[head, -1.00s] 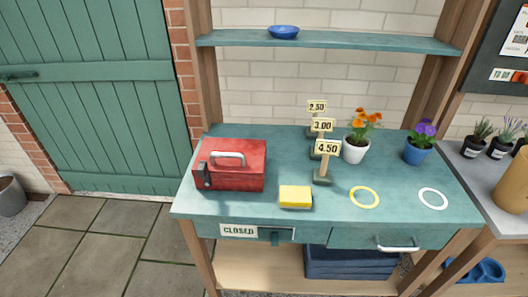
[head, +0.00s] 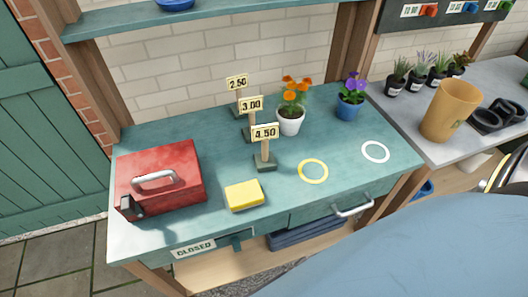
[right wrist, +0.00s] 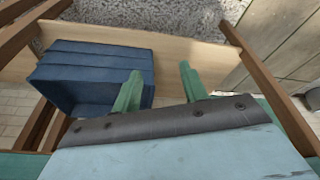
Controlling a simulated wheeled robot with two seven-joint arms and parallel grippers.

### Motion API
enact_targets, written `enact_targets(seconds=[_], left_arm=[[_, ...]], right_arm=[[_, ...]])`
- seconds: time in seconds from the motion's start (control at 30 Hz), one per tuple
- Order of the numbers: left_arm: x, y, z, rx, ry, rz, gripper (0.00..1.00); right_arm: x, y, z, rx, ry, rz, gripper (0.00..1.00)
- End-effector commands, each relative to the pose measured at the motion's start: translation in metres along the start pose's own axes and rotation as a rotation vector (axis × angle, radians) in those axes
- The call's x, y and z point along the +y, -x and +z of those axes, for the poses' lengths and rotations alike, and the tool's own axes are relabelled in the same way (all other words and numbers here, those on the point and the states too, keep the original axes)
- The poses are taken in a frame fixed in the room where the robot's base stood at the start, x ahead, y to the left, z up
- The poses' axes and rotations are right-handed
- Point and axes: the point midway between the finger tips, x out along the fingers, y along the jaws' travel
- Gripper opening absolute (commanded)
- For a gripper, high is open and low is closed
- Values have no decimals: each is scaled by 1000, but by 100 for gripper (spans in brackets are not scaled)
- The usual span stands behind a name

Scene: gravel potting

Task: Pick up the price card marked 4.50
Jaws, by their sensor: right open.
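The price card marked 4.50 (head: 265,132) is a cream plate with dark figures on a wooden stick in a dark green block base. It stands upright on the green bench top (head: 330,216), in front of the 3.00 card (head: 251,104) and the 2.50 card (head: 237,82). My right gripper (right wrist: 160,70) shows only in the right wrist view. Its two green fingers are apart with nothing between them. The price cards do not show in that view. My left gripper is in neither view.
A yellow sponge (head: 244,195) and a yellow ring (head: 313,171) lie near the 4.50 card. A red toolbox (head: 180,172) is at left, an orange-flowered pot (head: 290,120) behind. A blue crate (right wrist: 90,70) sits near my right gripper's fingers in the wrist view.

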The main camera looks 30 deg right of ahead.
Motion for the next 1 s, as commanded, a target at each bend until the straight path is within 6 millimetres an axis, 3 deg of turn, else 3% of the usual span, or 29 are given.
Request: enact_targets(seconds=[0.03,0.2,0.3,0.5,0.73,1.0], left_arm=[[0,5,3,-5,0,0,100],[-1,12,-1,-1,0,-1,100],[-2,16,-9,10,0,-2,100],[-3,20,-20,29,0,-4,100],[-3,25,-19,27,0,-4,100],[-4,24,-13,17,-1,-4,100]], right_arm=[[5,23,-24,35,0,1,43],[12,101,-84,128,7,-7,43],[12,144,-108,171,17,-13,43],[10,203,-133,228,40,-24,43],[12,261,-156,321,78,-35,43],[42,257,-193,552,90,-68,43]])
